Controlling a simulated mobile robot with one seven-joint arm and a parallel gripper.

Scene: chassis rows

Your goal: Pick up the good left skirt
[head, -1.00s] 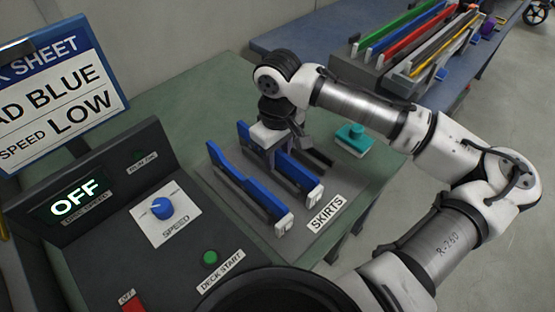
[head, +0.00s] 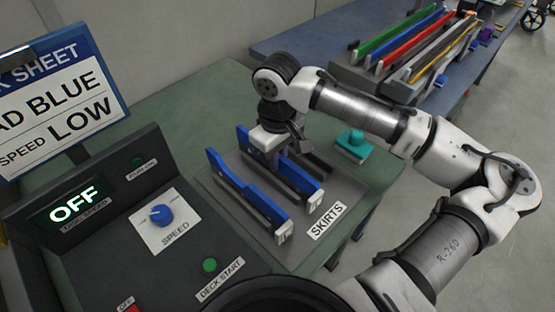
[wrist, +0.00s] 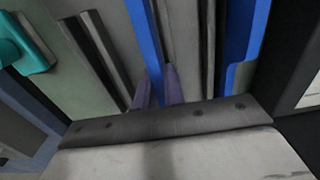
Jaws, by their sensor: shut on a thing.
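Two long blue skirts stand on edge in the grey rack labelled SKIRTS (head: 327,221). The nearer skirt (head: 250,194) has a stepped top edge, and it shows at the right of the wrist view (wrist: 238,45). My gripper (head: 279,160) is shut on the farther blue skirt (head: 306,181), around its middle. In the wrist view the two fingers (wrist: 157,90) straddle this skirt's blue strip (wrist: 149,40). The fingers hide part of it. I cannot tell whether its lower edge is clear of the rack.
A teal block (head: 352,146) lies right of the rack. An empty dark rail (head: 318,163) is beside the held skirt. The control panel (head: 120,215) reads OFF, with a blue SPEED knob (head: 161,215). Behind, a blue bench (head: 300,50) holds coloured strips.

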